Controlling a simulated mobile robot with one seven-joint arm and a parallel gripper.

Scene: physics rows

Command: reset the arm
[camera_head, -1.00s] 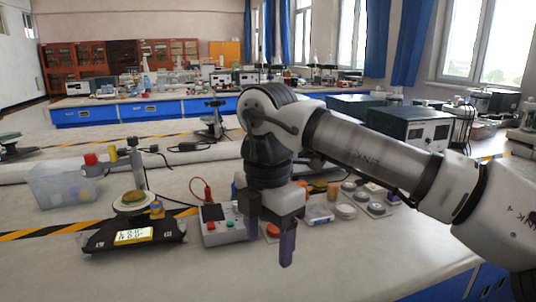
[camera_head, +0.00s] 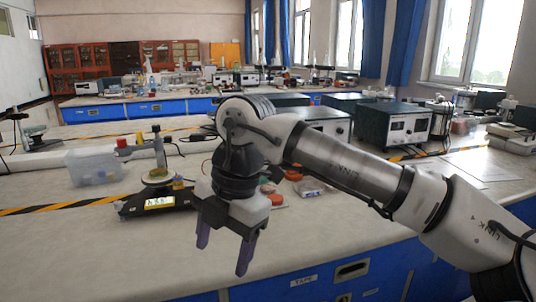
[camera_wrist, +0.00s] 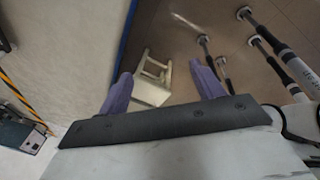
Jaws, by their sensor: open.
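My gripper (camera_head: 222,250) hangs from my arm (camera_head: 350,170) with its two purple fingers pointing down and apart. It is open and empty, and in the head view it appears in front of the bench near its front edge. In the wrist view my gripper (camera_wrist: 166,88) also shows spread fingers with nothing between them but the floor and a pale stool (camera_wrist: 153,80) far below. The bench top under the gripper looks bare.
A digital scale (camera_head: 158,200) with a round pan stands left of my gripper. A clear plastic bin (camera_head: 93,166) is farther left. Small lab items, including an orange-red button (camera_head: 276,199), lie behind the gripper. Grey instrument boxes (camera_head: 392,127) stand at the back right.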

